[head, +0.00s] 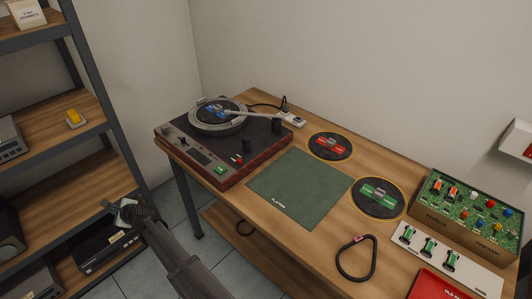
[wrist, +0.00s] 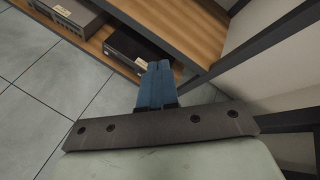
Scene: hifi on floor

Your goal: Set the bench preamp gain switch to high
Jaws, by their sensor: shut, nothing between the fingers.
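I cannot tell for sure which device is the bench preamp, and no gain switch can be made out. A black box with a pale label (head: 104,248) sits on a low shelf at the left; it also shows in the wrist view (wrist: 136,48). A grey box with a label (head: 40,283) stands to its left, also in the wrist view (wrist: 76,13). My gripper (wrist: 158,66) is shut and empty, its blue fingers together. In the wrist view the fingertips overlap the black box's lower edge; contact cannot be told. In the head view my gripper (head: 118,206) is in front of the shelf unit.
The wooden shelf unit has dark metal posts (head: 98,90). A wooden table (head: 262,210) to the right holds a turntable (head: 205,150), a green mat (head: 300,188), a circuit-board box (head: 470,212) and a red tray (head: 440,285). Tiled floor (wrist: 40,95) is clear before the shelf.

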